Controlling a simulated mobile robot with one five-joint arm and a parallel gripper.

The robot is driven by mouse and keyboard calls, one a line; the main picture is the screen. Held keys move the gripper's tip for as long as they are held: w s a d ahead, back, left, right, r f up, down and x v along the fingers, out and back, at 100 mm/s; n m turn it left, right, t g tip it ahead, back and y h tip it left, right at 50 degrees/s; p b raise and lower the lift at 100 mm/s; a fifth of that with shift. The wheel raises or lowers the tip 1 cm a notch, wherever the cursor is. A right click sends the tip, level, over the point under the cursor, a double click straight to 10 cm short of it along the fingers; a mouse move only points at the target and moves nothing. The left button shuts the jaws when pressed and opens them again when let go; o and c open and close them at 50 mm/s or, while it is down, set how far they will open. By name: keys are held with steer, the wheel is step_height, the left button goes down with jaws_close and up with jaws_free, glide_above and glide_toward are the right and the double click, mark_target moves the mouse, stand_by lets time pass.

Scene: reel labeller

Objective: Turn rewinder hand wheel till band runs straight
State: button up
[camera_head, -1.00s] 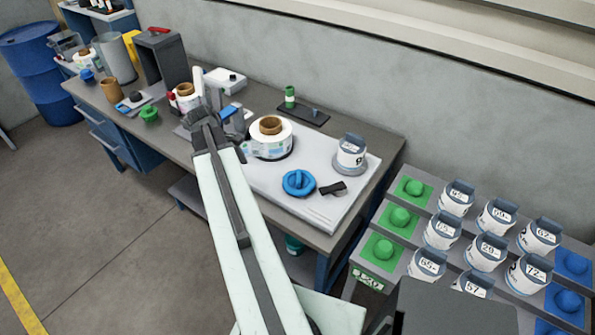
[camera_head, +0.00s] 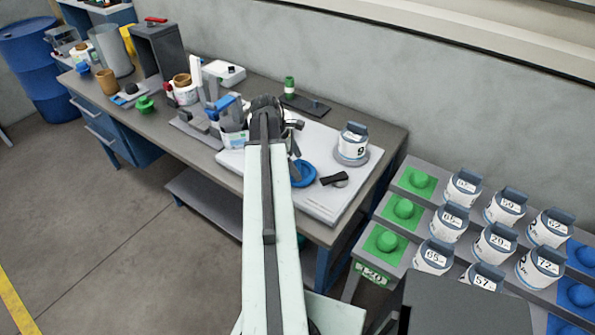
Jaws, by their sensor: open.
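The blue hand wheel (camera_head: 307,175) lies on the white rewinder base (camera_head: 322,205), partly covered by my arm. My gripper (camera_head: 297,140) is open above the base, just behind the wheel in the picture. It looks empty, and I cannot tell whether it touches the wheel. The large label roll is mostly hidden behind my arm and wrist. A piece of the white band (camera_head: 234,139) shows left of my arm by the grey and blue labeller (camera_head: 222,108). Whether the band runs straight cannot be seen.
A white weight-like block (camera_head: 353,142) stands on the base's right side, with a small black part (camera_head: 334,179) in front. A rack of numbered blocks (camera_head: 496,242) stands right of the bench.

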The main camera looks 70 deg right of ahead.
steer(key=shift+s+f, duration=0.15)
steer(key=shift+f, duration=0.3)
steer(key=shift+r, duration=0.15)
steer(key=c, duration=1.4)
steer(key=shift+o, duration=0.2)
steer(key=shift+d+m+y, duration=0.2)
steer(key=shift+m+y, duration=0.1)
steer(key=shift+m, duration=0.5)
steer(key=shift+a+m, duration=0.1)
steer(key=shift+m, duration=0.4)
steer(key=o, duration=1.4)
steer(key=shift+c, duration=0.2)
